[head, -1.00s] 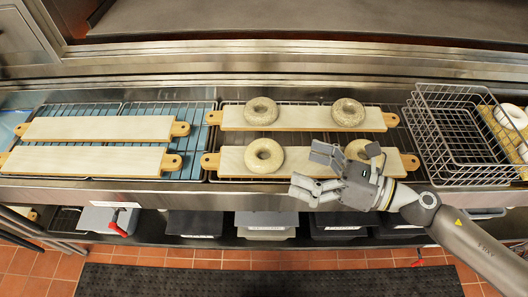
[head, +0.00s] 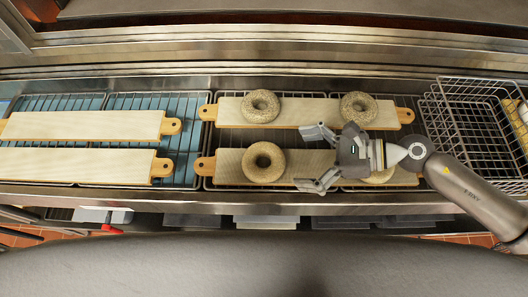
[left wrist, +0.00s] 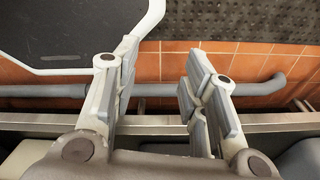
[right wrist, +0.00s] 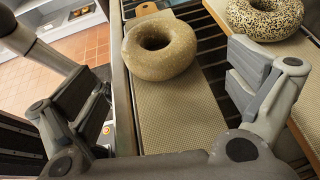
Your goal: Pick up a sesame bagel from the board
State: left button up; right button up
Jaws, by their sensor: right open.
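A tan bagel with fine pale seeds (head: 264,177) lies flat on the front right-hand board (head: 228,167). It also shows ahead between my spread fingers in the right wrist view (right wrist: 160,66). A bagel with black and white seeds (right wrist: 266,22) lies on the board behind, at back left in the head view (head: 260,117). Another bagel (head: 358,119) is at back right. A fourth bagel (head: 380,178) is partly hidden under my right gripper (head: 315,158). That gripper is open and empty, right of the front left bagel, apart from it. My left gripper (left wrist: 162,58) is open and empty.
Two empty boards (head: 80,125) (head: 70,164) lie on the left racks. A wire basket (head: 470,135) stands to the right, close to my right arm. The steel counter edge (head: 300,203) runs along the front. The left wrist view shows floor tiles (left wrist: 225,62) and a pipe.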

aim_at(257, 161)
jog(key=shift+p+x, duration=0.35)
jog(key=shift+x, duration=0.7)
jog(key=shift+a, duration=0.3)
jog(key=shift+a+f, duration=0.1)
jog(key=shift+a, duration=0.05)
jog(key=a+p, duration=0.2)
jog(key=shift+a+f+p, duration=0.2)
jog(key=shift+a+p, duration=0.15)
jog(key=shift+p, duration=0.05)
jog(key=shift+x, duration=1)
jog(key=shift+w+f, duration=0.15)
jog(key=shift+f, duration=0.2)
jog(key=shift+c, duration=0.3)
pick_arm(q)
jog(key=r, duration=0.2)
jog(key=s+r, duration=0.1)
jog(key=r, duration=0.1)
jog(key=shift+r, duration=0.15)
pick_arm(e)
jog(key=c, duration=0.7)
